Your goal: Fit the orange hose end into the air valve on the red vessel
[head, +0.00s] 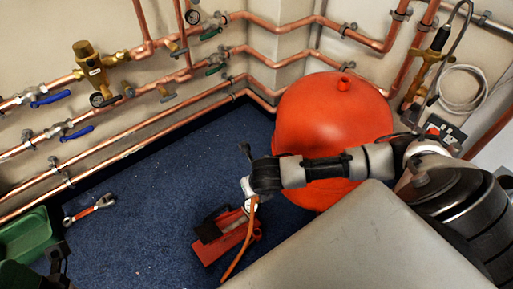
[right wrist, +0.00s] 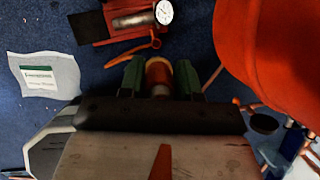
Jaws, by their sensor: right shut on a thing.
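The red vessel (head: 325,135) stands right of centre in the head view, with a small red air valve (head: 343,84) on top. It also fills the upper right of the right wrist view (right wrist: 285,50). My right gripper (right wrist: 158,78) is shut on the orange hose end (right wrist: 158,72), which has a copper-coloured collar. In the head view my right arm reaches in front of the vessel, and the gripper is left of it, below the valve's height in the picture. The hose (head: 240,245) hangs down there. A dark shape at the lower left may be my left gripper (head: 60,265); its fingers are unclear.
A red pump (head: 222,240) with a white gauge (right wrist: 163,12) lies on the blue floor. A wrench (head: 90,208) and a green bin (head: 30,232) are at the left. A white card (right wrist: 45,75) lies on the floor. Copper pipes with valves line the walls.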

